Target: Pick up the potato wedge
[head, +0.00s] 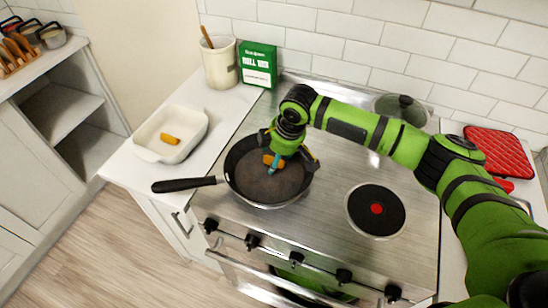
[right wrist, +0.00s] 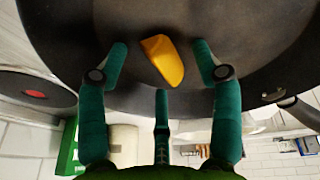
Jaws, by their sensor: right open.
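A yellow-orange potato wedge (head: 268,160) lies in the black frying pan (head: 250,190) on the stove, partly hidden by my right gripper (head: 280,164). In the right wrist view the wedge (right wrist: 164,61) shows whole against the dark pan floor, between the spread teal fingers. My right gripper (right wrist: 159,58) is open and empty, low over the pan. Whether a finger touches the wedge or pan I cannot tell. A second wedge (head: 170,140) lies in the white baking dish (head: 150,152) on the left counter. My left gripper is out of view.
The pan handle (head: 184,184) points left over the counter edge. A cream utensil crock (head: 220,66) and a green box (head: 258,65) stand behind. A lidded pot (head: 402,108) sits at the back right of the stove. The front right burner (head: 376,209) is bare.

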